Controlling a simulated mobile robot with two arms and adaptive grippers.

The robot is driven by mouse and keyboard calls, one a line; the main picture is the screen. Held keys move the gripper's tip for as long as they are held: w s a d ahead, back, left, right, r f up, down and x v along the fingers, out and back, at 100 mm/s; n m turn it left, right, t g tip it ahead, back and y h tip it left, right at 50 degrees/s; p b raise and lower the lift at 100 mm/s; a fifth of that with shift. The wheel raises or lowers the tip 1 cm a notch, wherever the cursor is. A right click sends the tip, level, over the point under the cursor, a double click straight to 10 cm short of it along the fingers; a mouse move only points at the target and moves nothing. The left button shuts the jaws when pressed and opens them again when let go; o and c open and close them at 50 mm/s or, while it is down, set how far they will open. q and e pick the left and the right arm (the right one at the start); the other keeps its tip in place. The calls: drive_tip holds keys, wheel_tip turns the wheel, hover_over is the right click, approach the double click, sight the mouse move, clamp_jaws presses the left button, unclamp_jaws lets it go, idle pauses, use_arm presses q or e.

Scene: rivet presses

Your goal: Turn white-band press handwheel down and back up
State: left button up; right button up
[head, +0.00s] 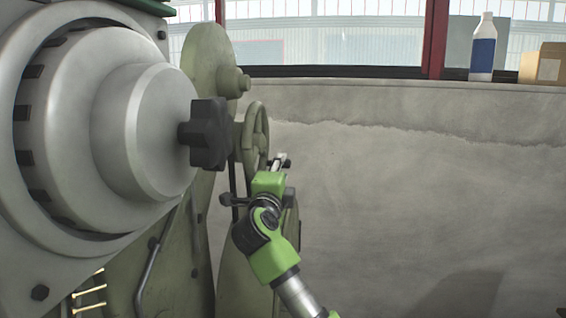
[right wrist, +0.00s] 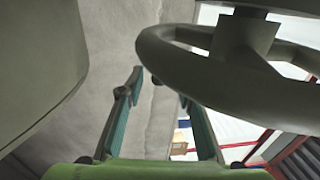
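A grey-green spoked handwheel (head: 255,135) stands upright, seen nearly edge-on, on the side of a green press (head: 207,90) in the head view. In the right wrist view, the handwheel (right wrist: 225,75) fills the upper right. My right gripper (head: 280,162) is at the lower right of the wheel. In the right wrist view my right gripper (right wrist: 160,88) has its fingers spread apart, and the rim covers the tip of the right-hand finger. I cannot tell whether they touch. No white band shows on the visible press parts. My left gripper is out of view.
A large grey machine housing with a dark star knob (head: 208,133) fills the left of the head view, close beside the handwheel. A white bottle (head: 483,48) and a cardboard box (head: 545,64) stand on the wall ledge. The space before the grey wall at right is clear.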

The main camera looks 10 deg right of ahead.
drive_tip(key=shift+x, duration=2)
clamp_jaws()
